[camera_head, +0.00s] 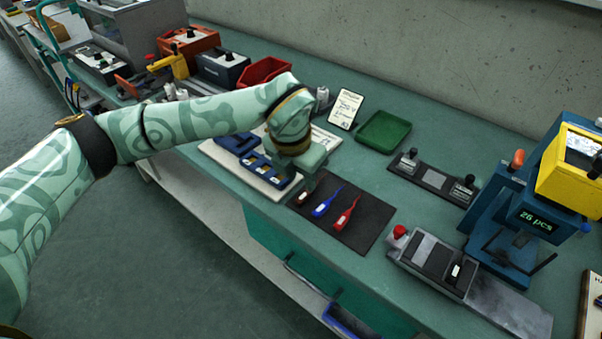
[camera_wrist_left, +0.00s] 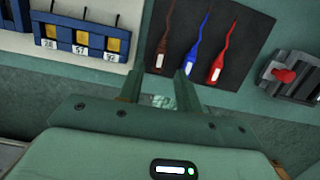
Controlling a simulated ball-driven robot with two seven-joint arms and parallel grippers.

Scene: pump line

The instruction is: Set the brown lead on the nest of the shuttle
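The brown lead (camera_wrist_left: 167,40) lies on a dark mat (camera_wrist_left: 203,78), leftmost of three leads in the left wrist view. It shows partly in the head view (camera_head: 302,196), close to my left gripper. The blue lead (camera_head: 326,204) and red lead (camera_head: 345,216) lie beside it. My left gripper (camera_wrist_left: 157,76) is open and empty, its fingers apart near the mat's front edge. What looks like the shuttle, a grey slide with a red knob (camera_head: 431,260), sits right of the mat; I cannot make out its nest clearly. My right gripper is not in view.
A white board with blue trays (camera_head: 262,166) lies left of the mat. A green tray (camera_head: 383,132) and a dark fixture with black knobs (camera_head: 433,179) stand behind. A blue press with a yellow box (camera_head: 572,175) stands at the right. Bench surface shows between them.

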